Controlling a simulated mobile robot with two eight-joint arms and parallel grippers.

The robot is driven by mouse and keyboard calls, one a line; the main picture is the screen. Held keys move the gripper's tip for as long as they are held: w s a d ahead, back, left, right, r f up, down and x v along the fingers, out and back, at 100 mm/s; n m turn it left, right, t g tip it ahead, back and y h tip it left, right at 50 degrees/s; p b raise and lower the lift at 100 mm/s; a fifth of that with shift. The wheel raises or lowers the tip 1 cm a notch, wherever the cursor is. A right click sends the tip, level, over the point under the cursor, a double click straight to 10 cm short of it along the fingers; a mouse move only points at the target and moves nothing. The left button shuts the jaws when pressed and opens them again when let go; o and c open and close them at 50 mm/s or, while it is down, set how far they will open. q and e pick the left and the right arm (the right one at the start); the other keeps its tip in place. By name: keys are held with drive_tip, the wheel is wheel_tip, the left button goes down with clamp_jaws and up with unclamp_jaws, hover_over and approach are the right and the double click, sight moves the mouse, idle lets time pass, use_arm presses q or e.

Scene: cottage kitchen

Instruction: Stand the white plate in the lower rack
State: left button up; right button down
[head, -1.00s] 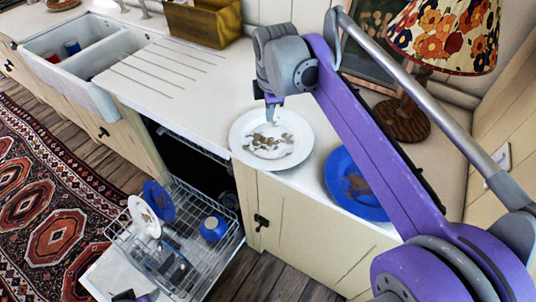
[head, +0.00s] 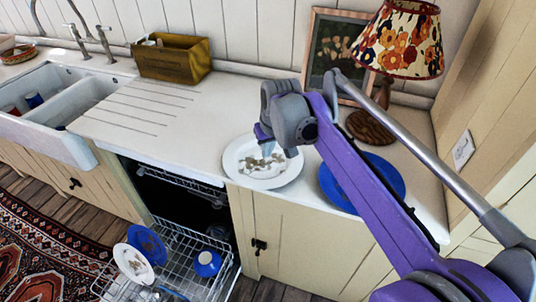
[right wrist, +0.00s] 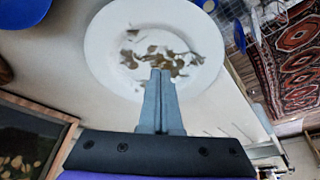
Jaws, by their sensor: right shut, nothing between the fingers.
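A white plate (head: 284,180) with brown food marks lies flat on the counter near its front edge. It also shows in the right wrist view (right wrist: 105,45). My right gripper (head: 268,150) is above this plate, its fingers shut and empty. In the right wrist view its fingertips (right wrist: 160,74) overlap the plate's marked middle; I cannot tell whether they touch. The lower rack (head: 190,250) is pulled out of the dishwasher below the counter. Another white plate (head: 132,263) and a blue plate (head: 146,244) stand in its left part. My left gripper is not visible.
A blue mug (head: 207,263) sits at the rack's right. A blue plate (head: 335,187) lies on the counter, partly behind my right arm. A lamp (head: 400,42), a picture frame (head: 311,50) and a wooden box (head: 172,62) stand at the back. The draining area is clear.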

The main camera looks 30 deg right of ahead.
sight(271, 179)
drive_tip(key=x, duration=0.7)
drive_tip(key=shift+w+f+b, duration=0.1)
drive_tip(key=shift+f+b, duration=0.2)
drive_tip(key=shift+b, duration=0.05)
drive_tip(key=s, duration=0.3)
drive_tip(key=shift+s+a+r, duration=0.15)
drive_tip(key=shift+s+a, duration=0.1)
drive_tip(key=shift+s, duration=0.3)
drive_tip(key=shift+s+a+p, duration=0.2)
drive_tip(key=shift+s+p, duration=0.2)
drive_tip(key=shift+s, duration=0.7)
drive_tip(key=shift+w, duration=0.1)
